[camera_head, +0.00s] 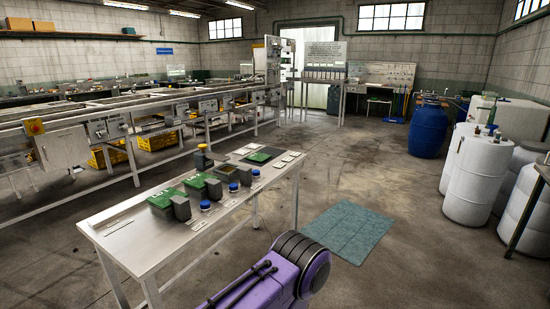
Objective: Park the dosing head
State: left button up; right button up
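I cannot tell for sure which item is the dosing head. A thin fitting with a green part (492,128) stands up from a white drum (474,182) at the right. On a metal bench (150,243) in front stand several grey units with green tops, one of them the left green-topped unit (166,198). Small blue-capped jars, such as the blue cap (205,206), stand beside them. Neither of my grippers shows in this view; a purple part of my own body fills the bottom middle.
A long conveyor line (110,128) runs along the left, with yellow crates (107,157) under it. A blue barrel (428,129) and more white drums are at the right. A teal mat (343,232) lies on the floor. The floor between bench and drums is mostly clear.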

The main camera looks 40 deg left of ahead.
aim_at(204, 162)
jog(key=z, duration=0.15)
jog(key=i, duration=0.75)
jog(key=u, duration=0.65)
jog(key=i, duration=1.15)
jog(key=u, duration=1.6)
jog(key=i, duration=0.6)
jog(key=u, duration=0.6)
